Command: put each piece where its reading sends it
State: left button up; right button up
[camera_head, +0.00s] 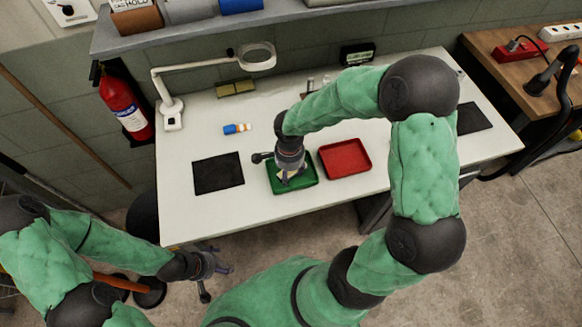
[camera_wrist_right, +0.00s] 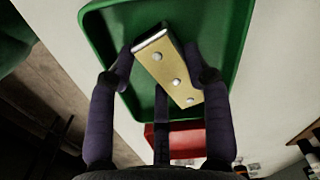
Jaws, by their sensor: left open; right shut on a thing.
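My right gripper (camera_head: 290,177) is over the green tray (camera_head: 306,185). In the right wrist view, it is shut on a yellowish piece (camera_wrist_right: 171,70) with several pale round studs or holes and a bright metal end. The piece is tilted, with the green tray (camera_wrist_right: 240,20) behind it; I cannot tell whether it touches the tray floor. The red tray (camera_head: 345,157) stands just right of the green one and looks empty. My left gripper (camera_head: 222,267) is open and empty, off the front edge of the table.
Dark mats lie on the table left (camera_head: 218,173) and right (camera_head: 474,118). A blue-and-orange item (camera_head: 237,128), a yellowish box (camera_head: 235,88), a magnifier lamp (camera_head: 170,108) and a small display (camera_head: 357,54) are behind. The front table strip is clear.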

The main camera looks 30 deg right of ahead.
aim_at(289, 175)
jog(key=shift+s+a+r, duration=0.1)
jog(key=shift+s+a, duration=0.05)
jog(key=shift+a, duration=0.15)
jog(key=shift+d+f, duration=0.1)
jog(key=shift+f, duration=0.15)
jog(key=o, duration=0.9)
jog(key=shift+r, duration=0.1)
jog(key=shift+r, duration=0.2)
notch_tip(289, 175, up, 12)
jog(key=p, duration=0.3)
jog(key=shift+p, duration=0.4)
jog(key=shift+f, duration=0.1)
